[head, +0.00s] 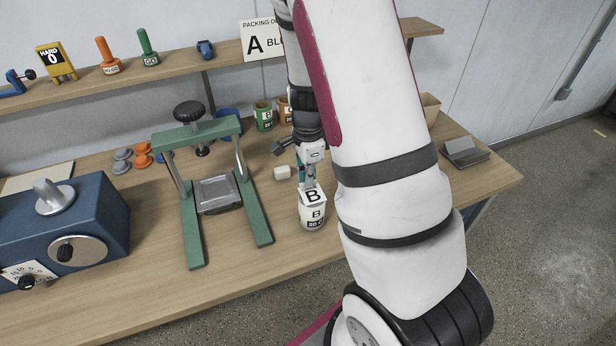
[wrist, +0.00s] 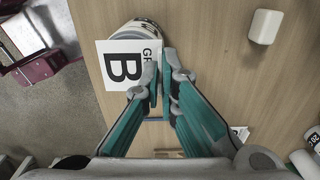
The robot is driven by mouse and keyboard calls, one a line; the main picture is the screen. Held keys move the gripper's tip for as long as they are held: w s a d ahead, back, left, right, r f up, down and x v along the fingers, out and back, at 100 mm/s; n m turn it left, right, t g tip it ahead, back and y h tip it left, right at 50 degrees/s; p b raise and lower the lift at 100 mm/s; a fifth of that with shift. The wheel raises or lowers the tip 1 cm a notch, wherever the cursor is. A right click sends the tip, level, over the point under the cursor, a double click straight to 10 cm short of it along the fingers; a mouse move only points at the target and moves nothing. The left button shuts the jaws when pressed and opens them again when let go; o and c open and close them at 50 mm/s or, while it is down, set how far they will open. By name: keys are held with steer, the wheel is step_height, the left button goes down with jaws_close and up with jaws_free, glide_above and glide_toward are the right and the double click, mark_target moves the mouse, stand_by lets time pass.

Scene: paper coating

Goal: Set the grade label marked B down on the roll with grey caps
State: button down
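A white square label with a large black B (head: 312,196) is at the tips of my gripper (head: 310,178). In the wrist view the label (wrist: 124,66) lies flat to the camera, and my gripper's teal fingers (wrist: 163,75) are closed together at its right edge. Just below it in the head view stands a white cylinder (head: 315,222) with a B and a dark printed band. In the wrist view its greyish round end (wrist: 147,27) shows partly from behind the label. I cannot tell whether label and cylinder touch. The label hides much of the cylinder's top.
A green press frame (head: 193,222) stands left of the cylinder. A small white block (head: 282,172) lies behind it. The table's front edge is close.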

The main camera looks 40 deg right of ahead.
stand_by(0.3)
steer(key=c, duration=1.7)
jaws_free()
step_height(320, 180, up, 12)
steer(key=s+a+r+n+t, duration=0.2)
steer(key=s+a+r+n, duration=0.3)
steer(key=n, duration=0.2)
steer(key=s+a+r+n+t, duration=0.1)
steer(key=s+a+r+n, duration=0.4)
steer(key=r+n, duration=0.1)
steer(key=s+a+r+n+t, duration=0.2)
steer(key=s+a+r+n, duration=0.3)
steer(key=n, duration=0.3)
steer(key=shift+s+a+r+n+t, duration=0.2)
steer(key=shift+a+r+n+t, duration=0.15)
steer(key=shift+a+r, duration=0.3)
